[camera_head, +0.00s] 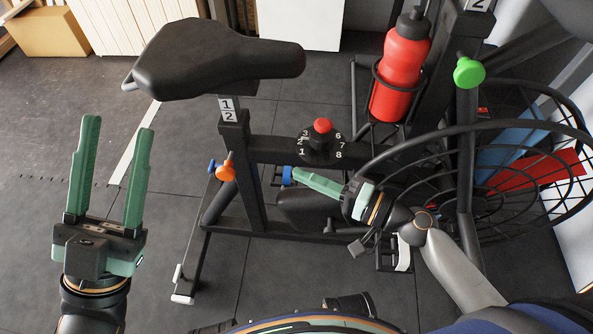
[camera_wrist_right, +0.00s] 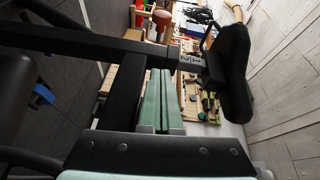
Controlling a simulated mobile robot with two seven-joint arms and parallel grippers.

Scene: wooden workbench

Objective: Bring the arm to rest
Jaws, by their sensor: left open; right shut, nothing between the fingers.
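My left gripper (camera_head: 119,125) is at the left of the head view, fingers apart and pointing up the picture, with nothing between them. My right gripper (camera_head: 297,174) is in front of the exercise bike's frame (camera_head: 275,149), fingers together and pointing left. Its tips appear right beside a blue knob (camera_head: 287,176); I cannot tell if they touch it. In the right wrist view its two green fingers (camera_wrist_right: 160,74) lie side by side, with nothing seen between them.
The bike has a black saddle (camera_head: 215,55), an orange knob (camera_head: 226,172), a red-topped dial (camera_head: 322,127), a red bottle (camera_head: 398,75), a green knob (camera_head: 468,72) and a wire-like round guard (camera_head: 500,185). Dark floor (camera_head: 55,130) is clear around my left gripper.

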